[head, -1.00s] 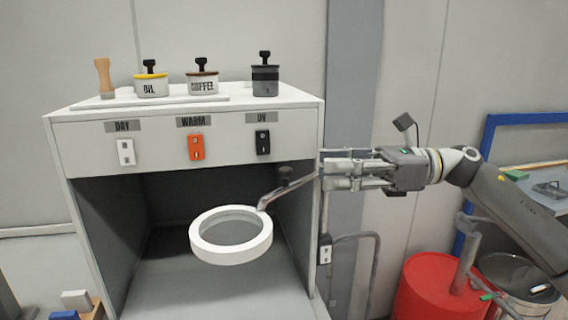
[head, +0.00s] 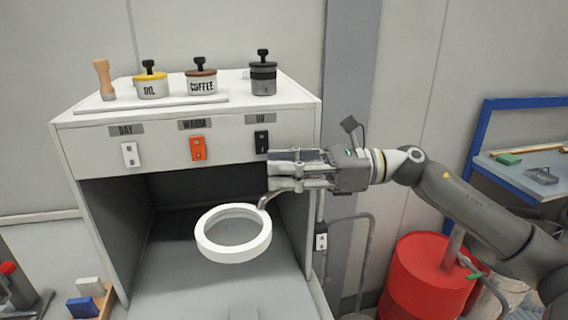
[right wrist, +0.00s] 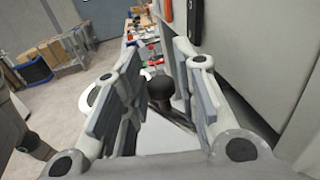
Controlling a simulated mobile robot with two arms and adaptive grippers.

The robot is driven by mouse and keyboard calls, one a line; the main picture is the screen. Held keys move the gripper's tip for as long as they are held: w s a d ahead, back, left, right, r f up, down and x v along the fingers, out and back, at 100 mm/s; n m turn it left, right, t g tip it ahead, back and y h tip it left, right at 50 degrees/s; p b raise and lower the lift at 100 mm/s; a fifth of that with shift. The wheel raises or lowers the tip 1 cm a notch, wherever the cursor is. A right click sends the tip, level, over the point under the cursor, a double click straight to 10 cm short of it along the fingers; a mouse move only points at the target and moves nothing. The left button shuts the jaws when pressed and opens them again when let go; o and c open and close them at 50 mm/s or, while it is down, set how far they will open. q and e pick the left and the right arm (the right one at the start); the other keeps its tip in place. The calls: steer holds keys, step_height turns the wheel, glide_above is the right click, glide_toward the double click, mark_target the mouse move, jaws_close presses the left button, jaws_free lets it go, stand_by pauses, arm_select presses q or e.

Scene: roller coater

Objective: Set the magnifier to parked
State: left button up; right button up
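The magnifier (head: 233,254) is a white ring with a clear lens, in front of the open bay of the white cabinet. Its grey arm (head: 267,198) runs up to the right, behind my right gripper (head: 271,170). In the right wrist view, the magnifier's dark round knob (right wrist: 161,88) stands between the two finger pads, with gaps on both sides. The right gripper is open, its fingers either side of the knob. The white ring shows partly behind the left finger in that view (right wrist: 93,97). In the head view the gripper hides the knob. My left gripper is out of view.
The cabinet (head: 85,150) carries DAY (head: 130,154), WARM (head: 198,148) and UV (head: 261,141) switches just left of my gripper. Lidded pots (head: 201,84) and a wooden handle stand on top. A red drum (head: 425,285) is at lower right. The bay floor looks clear.

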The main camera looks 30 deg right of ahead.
jaws_close()
